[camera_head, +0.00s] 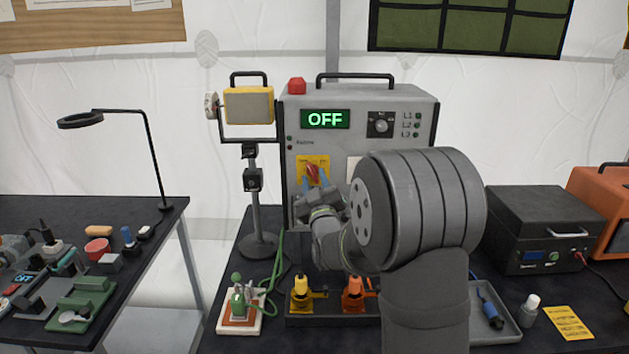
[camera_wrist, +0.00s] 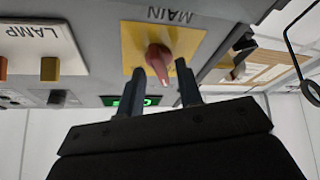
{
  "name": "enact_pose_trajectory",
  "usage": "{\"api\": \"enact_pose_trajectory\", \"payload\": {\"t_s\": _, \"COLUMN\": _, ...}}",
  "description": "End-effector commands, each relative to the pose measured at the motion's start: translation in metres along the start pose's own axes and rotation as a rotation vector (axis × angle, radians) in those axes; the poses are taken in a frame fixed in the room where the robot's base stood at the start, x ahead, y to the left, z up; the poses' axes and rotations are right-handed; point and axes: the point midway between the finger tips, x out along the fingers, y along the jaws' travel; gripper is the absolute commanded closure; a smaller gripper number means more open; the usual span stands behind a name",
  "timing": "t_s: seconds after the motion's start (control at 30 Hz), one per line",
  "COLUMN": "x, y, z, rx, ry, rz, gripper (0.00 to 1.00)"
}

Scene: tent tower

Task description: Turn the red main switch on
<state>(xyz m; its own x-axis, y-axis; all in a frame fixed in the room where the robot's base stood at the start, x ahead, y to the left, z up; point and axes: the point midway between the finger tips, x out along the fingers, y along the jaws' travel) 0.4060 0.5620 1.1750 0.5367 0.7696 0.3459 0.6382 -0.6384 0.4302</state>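In the wrist view, which is upside down, the knob (camera_wrist: 158,60) sits on the yellow plate marked MAIN (camera_wrist: 130,42). The cabinet's green display (camera_head: 325,119) reads OFF. My gripper (camera_head: 315,182) is just in front of the switch. In the wrist view my gripper (camera_wrist: 162,88) is open, its two fingers apart, with the knob's handle between their tips or just beyond them; I cannot tell whether they touch it.
A LAMP plate (camera_wrist: 35,45) with a yellow switch is beside the main plate. A tray with yellow (camera_head: 302,290) and orange (camera_head: 354,292) plugs lies below the cabinet. A yellow work lamp (camera_head: 249,105) stands left, a dark box (camera_head: 540,215) right. My arm hides part of the cabinet.

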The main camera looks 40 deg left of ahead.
Motion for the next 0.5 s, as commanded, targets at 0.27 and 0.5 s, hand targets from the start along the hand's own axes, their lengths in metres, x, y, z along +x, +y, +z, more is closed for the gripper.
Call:
{"api": "enact_pose_trajectory", "payload": {"t_s": 0.27, "x": 0.0059, "y": -0.0001, "z": 0.0003, "rx": 0.000, "ry": -0.001, "rz": 0.000, "gripper": 0.67}}
{"api": "enact_pose_trajectory", "payload": {"t_s": 0.5, "x": 0.0057, "y": -0.0001, "z": 0.0002, "rx": 0.000, "ry": -0.001, "rz": 0.000, "gripper": 0.95}}
